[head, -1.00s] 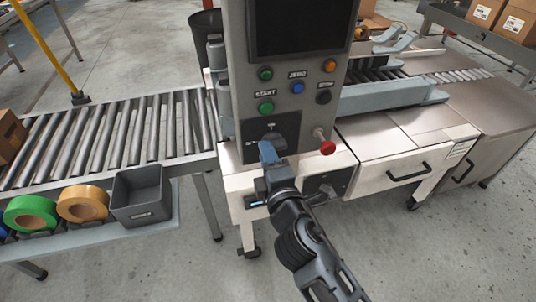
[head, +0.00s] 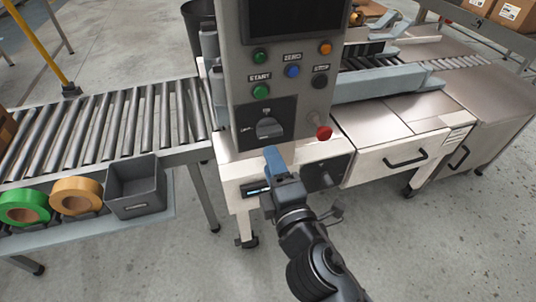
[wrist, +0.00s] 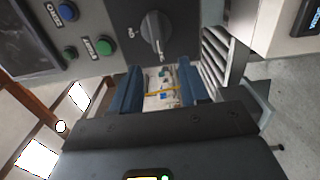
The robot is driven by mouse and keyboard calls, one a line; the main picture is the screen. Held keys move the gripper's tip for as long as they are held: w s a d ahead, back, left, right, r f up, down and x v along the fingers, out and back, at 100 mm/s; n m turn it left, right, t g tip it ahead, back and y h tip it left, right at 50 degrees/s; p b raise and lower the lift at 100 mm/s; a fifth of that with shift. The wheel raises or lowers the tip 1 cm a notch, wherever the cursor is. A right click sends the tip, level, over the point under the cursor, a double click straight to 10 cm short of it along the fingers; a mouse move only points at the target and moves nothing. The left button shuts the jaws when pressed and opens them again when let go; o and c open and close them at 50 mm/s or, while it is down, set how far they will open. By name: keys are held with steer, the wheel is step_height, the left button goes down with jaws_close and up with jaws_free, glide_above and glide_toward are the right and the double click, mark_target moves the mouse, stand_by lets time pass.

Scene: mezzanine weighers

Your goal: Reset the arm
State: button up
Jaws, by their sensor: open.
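My gripper (head: 273,158) is in front of the machine's lower panel, just below a rotary knob (head: 268,128) on the grey control column (head: 290,80). In the wrist view its two blue fingers (wrist: 158,90) are apart with nothing held between them. The knob also shows in the wrist view (wrist: 155,32), ahead of the fingers and apart from them. My arm reaches up from the bottom right of the head view.
The column carries several buttons, including a green START button (head: 261,92), and a red knob (head: 323,132) sticks out. A roller conveyor (head: 100,125) is at left, with a grey bin (head: 137,188), an orange tape roll (head: 76,195) and a green one (head: 24,207) before it. Floor is clear in front.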

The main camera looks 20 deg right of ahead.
steer(key=shift+s, duration=0.35)
